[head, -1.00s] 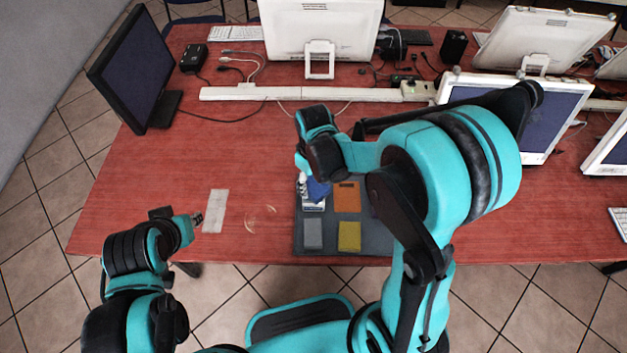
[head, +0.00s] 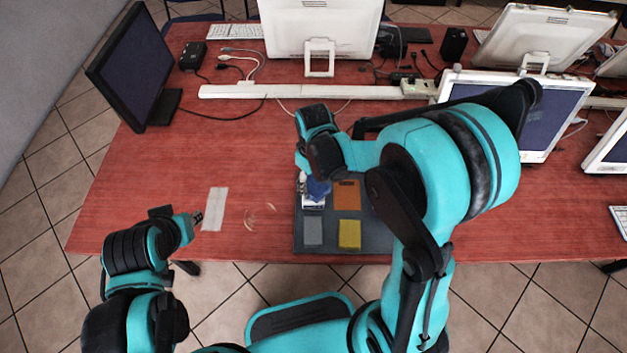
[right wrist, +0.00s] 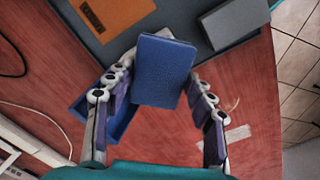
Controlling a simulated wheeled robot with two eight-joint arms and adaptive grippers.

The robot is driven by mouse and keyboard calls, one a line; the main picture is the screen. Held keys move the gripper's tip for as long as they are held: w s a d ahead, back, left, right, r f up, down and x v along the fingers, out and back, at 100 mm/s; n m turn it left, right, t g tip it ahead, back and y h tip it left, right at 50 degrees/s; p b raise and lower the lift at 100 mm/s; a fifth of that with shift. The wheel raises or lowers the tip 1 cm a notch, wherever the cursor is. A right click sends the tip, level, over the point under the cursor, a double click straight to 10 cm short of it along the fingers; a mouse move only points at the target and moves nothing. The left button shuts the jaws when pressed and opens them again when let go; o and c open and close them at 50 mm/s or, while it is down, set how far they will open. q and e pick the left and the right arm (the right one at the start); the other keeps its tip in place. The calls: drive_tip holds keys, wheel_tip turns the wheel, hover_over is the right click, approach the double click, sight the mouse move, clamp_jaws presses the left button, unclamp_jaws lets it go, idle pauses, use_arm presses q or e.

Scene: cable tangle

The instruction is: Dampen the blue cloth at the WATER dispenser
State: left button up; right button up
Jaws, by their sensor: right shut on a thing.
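My right gripper (right wrist: 162,85) is shut on the blue cloth (right wrist: 163,68), a thick dark-blue pad between its fingers in the right wrist view. In the head view the cloth (head: 318,187) shows partly below the right gripper, at the upper left of the dark mat (head: 372,236). A shallow blue tray-like thing (right wrist: 122,118) lies partly behind the left finger in the right wrist view. I cannot read a WATER label, so I cannot tell which thing is the dispenser. My left gripper (head: 197,218) is low over the table's left front; its jaw opening is too small to tell.
An orange pad (head: 346,195), a yellow pad (head: 349,233) and a grey pad (head: 313,232) lie on the mat. A white strip (head: 214,209) lies on the red table to the left. Monitors, cables and a white rail (head: 290,94) stand behind. The left-middle table is mostly clear.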

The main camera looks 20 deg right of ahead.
sight(313, 184)
drive_tip(key=shift+s+f+b, duration=0.1)
drive_tip(key=shift+f+b, duration=0.3)
drive_tip(key=shift+f, duration=0.05)
idle(1.2)
drive_tip(key=shift+r+p, duration=2.75)
drive_tip(key=shift+r, duration=0.85)
drive_tip(key=shift+f, duration=0.1)
